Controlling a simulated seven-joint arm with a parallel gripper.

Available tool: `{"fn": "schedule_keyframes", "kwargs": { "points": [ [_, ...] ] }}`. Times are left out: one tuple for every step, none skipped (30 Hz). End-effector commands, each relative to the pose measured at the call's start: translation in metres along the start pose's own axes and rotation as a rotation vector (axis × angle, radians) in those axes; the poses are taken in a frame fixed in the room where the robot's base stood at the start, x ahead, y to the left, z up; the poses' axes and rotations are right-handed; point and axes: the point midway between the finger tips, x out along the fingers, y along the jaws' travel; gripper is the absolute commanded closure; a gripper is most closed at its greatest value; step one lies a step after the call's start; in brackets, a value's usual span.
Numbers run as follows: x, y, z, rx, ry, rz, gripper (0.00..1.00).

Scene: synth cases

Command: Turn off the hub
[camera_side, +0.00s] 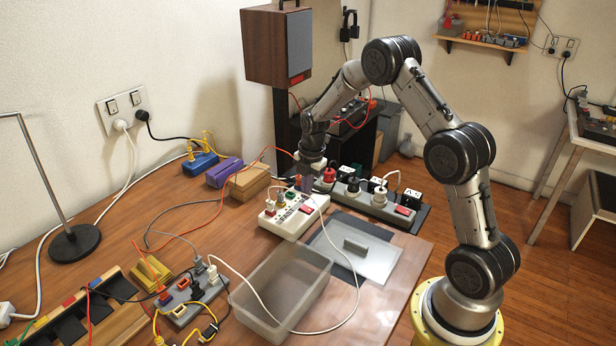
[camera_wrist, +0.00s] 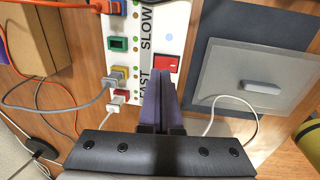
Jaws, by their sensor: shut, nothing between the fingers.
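The hub, a white box (camera_side: 290,219) with sockets and the words SLOW and FAST, lies on the table; it also shows in the wrist view (camera_wrist: 147,15). Its red rocker switch (camera_wrist: 166,64) is at one end and also shows in the side view (camera_side: 307,210). Grey and white plugs sit in the hub's coloured ports. My gripper (camera_side: 304,186) is shut and empty above the hub. In the wrist view its fingertips (camera_wrist: 160,72) overlap the switch's lower-left edge; I cannot tell whether they touch it.
A long grey power strip (camera_side: 378,205) with plugs and its own red switch stands behind the hub. A grey lid (camera_side: 380,261) and a clear bin (camera_side: 266,292) lie in front. A smaller grey block (camera_side: 181,312) with cables is at the front left. Loose cables cross the table.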

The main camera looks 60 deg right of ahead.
Motion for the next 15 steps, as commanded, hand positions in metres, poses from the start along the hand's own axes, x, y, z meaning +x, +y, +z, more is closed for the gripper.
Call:
{"fn": "schedule_keyframes", "kwargs": {
  "points": [
    [0.009,0.0,0.0,0.0,0.001,-0.002,1.0],
    [0.013,0.0,0.0,0.0,0.001,-0.002,1.0],
    [0.017,0.0,0.0,-0.001,0.001,-0.002,1.0],
    [0.02,0.0,0.0,-0.001,0.0,-0.001,1.0],
    [0.023,0.0,0.0,-0.001,0.0,-0.001,1.0],
    [0.026,0.0,0.0,-0.001,0.0,0.0,1.0],
    [0.028,0.0,0.0,-0.001,0.0,0.0,1.0],
    [0.03,0.0,0.0,-0.001,0.0,0.0,1.0],
    [0.031,0.001,0.0,-0.001,0.0,0.001,1.0],
    [0.032,0.001,0.0,-0.001,0.0,0.001,1.0],
    [0.033,0.001,0.0,-0.001,-0.001,0.001,1.0],
    [0.033,0.001,0.0,-0.001,-0.001,0.001,1.0],
    [0.033,0.001,0.0,-0.001,-0.001,0.001,1.0],
    [0.033,0.001,0.0,-0.001,-0.001,0.001,1.0],
    [0.033,0.001,0.0,-0.001,-0.001,0.001,1.0]
  ]
}}
